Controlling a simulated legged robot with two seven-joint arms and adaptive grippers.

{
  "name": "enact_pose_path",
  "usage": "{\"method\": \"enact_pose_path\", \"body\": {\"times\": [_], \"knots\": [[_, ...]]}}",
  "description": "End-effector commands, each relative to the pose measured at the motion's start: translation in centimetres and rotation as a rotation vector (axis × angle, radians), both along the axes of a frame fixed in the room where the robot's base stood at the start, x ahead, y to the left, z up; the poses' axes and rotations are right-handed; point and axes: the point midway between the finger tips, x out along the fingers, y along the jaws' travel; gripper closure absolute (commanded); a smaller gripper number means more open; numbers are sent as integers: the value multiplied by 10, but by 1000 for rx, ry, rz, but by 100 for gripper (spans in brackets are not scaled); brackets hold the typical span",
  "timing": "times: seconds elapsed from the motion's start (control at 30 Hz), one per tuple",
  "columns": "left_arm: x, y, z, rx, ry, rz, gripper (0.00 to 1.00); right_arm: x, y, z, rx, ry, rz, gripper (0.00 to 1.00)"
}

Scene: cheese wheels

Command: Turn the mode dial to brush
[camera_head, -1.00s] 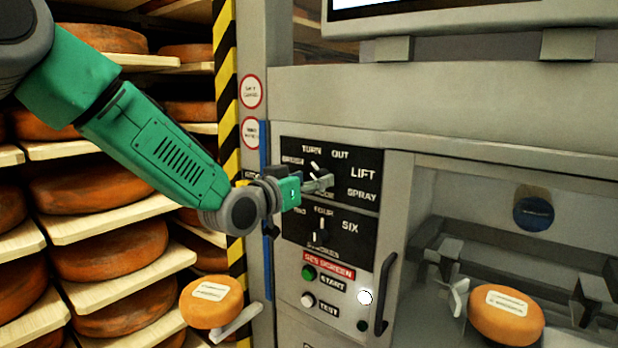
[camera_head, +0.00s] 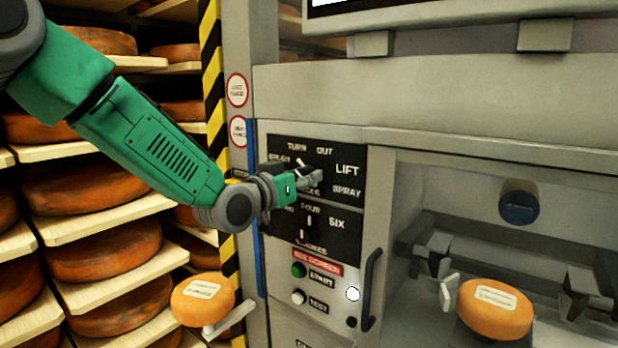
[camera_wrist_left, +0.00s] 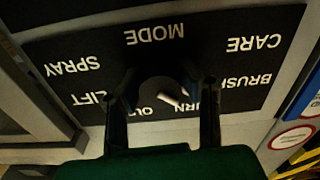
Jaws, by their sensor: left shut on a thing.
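The mode dial (camera_wrist_left: 158,90) sits on a black panel (camera_head: 330,222) with white labels. In the left wrist view its pale pointer (camera_wrist_left: 172,98) points toward the TURN label (camera_wrist_left: 207,104). The BRUSH label (camera_wrist_left: 246,81) is one place further along, on the right in that view. My left gripper (camera_head: 314,178) is at the dial in the head view, partly hiding it. In the left wrist view its two fingers (camera_wrist_left: 165,98) stand on either side of the dial, shut on it. My right gripper is in neither view.
A second dial (camera_head: 308,228) lies just below, with a green button (camera_head: 298,270) and a white button (camera_head: 298,297) under it. A black handle (camera_head: 371,290) is to the right. Cheese wheels sit on a small arm (camera_head: 230,320) and inside the machine (camera_head: 495,310). Shelves (camera_head: 110,290) fill the left.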

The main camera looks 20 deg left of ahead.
Motion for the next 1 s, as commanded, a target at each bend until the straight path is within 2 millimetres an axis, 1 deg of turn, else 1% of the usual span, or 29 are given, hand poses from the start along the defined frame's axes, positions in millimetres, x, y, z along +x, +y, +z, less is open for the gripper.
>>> {"method": "enact_pose_path", "body": {"times": [0.03,0.8,0.83,0.87,0.9,1.0], "knots": [[-1,-3,-1,1,3,-7,98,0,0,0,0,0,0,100],[-2,-3,-3,3,7,-8,98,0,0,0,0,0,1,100],[-2,-3,-3,3,7,-8,62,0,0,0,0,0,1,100],[-2,-3,-3,3,7,-8,52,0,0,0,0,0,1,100],[-2,-3,-3,3,7,-8,49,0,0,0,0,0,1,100],[-2,-3,-2,3,5,-7,49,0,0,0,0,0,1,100]]}}
